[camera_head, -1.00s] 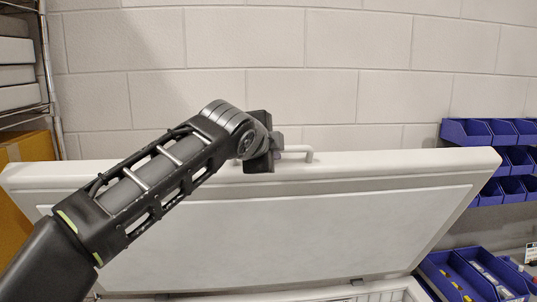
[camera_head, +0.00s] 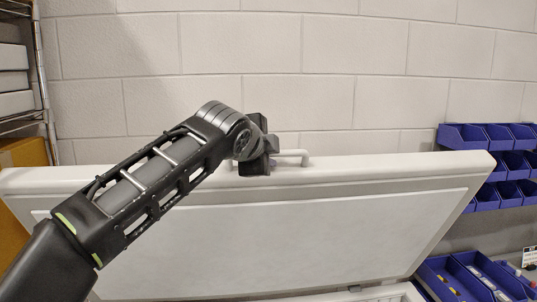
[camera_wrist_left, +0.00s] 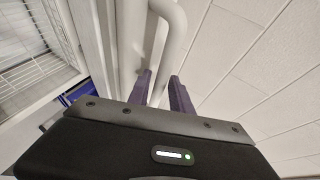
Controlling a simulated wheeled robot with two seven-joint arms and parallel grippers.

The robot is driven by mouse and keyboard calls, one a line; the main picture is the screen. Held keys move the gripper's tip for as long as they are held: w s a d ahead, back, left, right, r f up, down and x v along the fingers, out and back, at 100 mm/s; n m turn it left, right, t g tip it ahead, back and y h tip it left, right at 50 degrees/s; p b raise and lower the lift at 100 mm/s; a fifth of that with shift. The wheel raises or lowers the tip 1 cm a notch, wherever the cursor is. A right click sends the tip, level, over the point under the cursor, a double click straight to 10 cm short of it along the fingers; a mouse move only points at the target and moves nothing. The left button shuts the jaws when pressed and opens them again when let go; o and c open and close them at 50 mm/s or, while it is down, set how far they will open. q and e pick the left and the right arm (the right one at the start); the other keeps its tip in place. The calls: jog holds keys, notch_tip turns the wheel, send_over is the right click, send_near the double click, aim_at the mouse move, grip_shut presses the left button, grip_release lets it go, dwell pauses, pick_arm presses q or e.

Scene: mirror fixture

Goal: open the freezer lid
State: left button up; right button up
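The white freezer lid (camera_head: 290,235) stands raised and tilted back, its pale inner panel facing me in the head view. A white bar handle (camera_head: 293,153) sits on its top edge. My left gripper (camera_head: 273,146) is at the left part of this handle. In the left wrist view the two purple fingers of the left gripper (camera_wrist_left: 160,88) stand on either side of the curved white handle (camera_wrist_left: 177,40), close against it. The contact itself is partly hidden. My right gripper is in neither view.
A pale block wall (camera_head: 300,60) stands close behind the lid. Blue bins (camera_head: 490,138) hang at the right, with more below. A rack with boxes (camera_head: 14,80) stands at the far left. The wrist view shows a white wire basket (camera_wrist_left: 30,45).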

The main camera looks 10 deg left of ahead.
pick_arm(q)
jog(key=shift+f, duration=0.25)
jog(key=b+v, duration=0.2)
jog(key=v, duration=0.6)
jog(key=shift+r, duration=0.25)
jog(key=shift+w, duration=0.1)
